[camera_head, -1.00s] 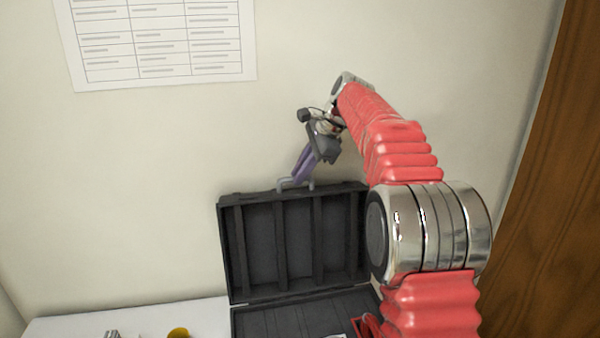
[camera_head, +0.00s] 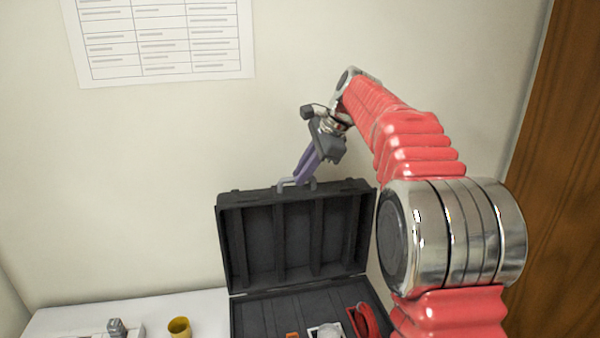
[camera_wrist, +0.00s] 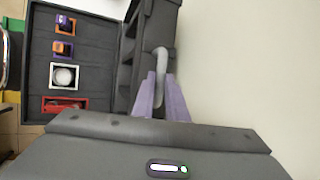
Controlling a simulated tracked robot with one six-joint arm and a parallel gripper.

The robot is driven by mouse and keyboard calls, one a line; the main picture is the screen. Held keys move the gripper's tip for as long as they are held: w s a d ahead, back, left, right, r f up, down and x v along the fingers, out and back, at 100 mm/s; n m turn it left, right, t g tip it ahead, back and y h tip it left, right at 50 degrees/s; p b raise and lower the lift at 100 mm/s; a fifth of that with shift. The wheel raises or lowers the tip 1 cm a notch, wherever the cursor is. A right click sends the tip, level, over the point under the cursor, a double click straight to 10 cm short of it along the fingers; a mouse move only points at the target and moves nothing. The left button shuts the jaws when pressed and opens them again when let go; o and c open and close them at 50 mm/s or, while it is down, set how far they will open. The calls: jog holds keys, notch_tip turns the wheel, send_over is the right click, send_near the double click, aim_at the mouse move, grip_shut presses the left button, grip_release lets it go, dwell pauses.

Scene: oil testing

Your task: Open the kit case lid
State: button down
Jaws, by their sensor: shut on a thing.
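The black kit case stands on the white table with its lid (camera_head: 295,240) raised upright near the wall, showing its ribbed inside. The case base (camera_head: 270,318) lies flat below it. A grey handle (camera_head: 283,184) sits on the lid's upper edge; it also shows in the wrist view (camera_wrist: 161,62). My gripper (camera_head: 303,178) has purple fingers, shut on the handle at the top of the lid. In the wrist view the fingers (camera_wrist: 163,100) are on either side of the handle's end.
In the case base are a red item (camera_head: 362,320), a white framed item (camera_head: 326,331) and orange items (camera_wrist: 62,48). A yellow cup (camera_head: 179,328) and a small grey object (camera_head: 117,327) are on the table to the left. A wall chart (camera_head: 160,40) hangs behind.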

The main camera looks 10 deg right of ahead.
jog(key=shift+f, duration=0.25)
jog(key=c, duration=2)
grip_release()
jog(key=shift+c, duration=0.2)
jog(key=shift+o, duration=1.4)
jog(key=shift+r, duration=0.1)
jog(key=v, duration=1.3)
jog(key=shift+d+r, duration=0.15)
jog(key=shift+r, duration=0.2)
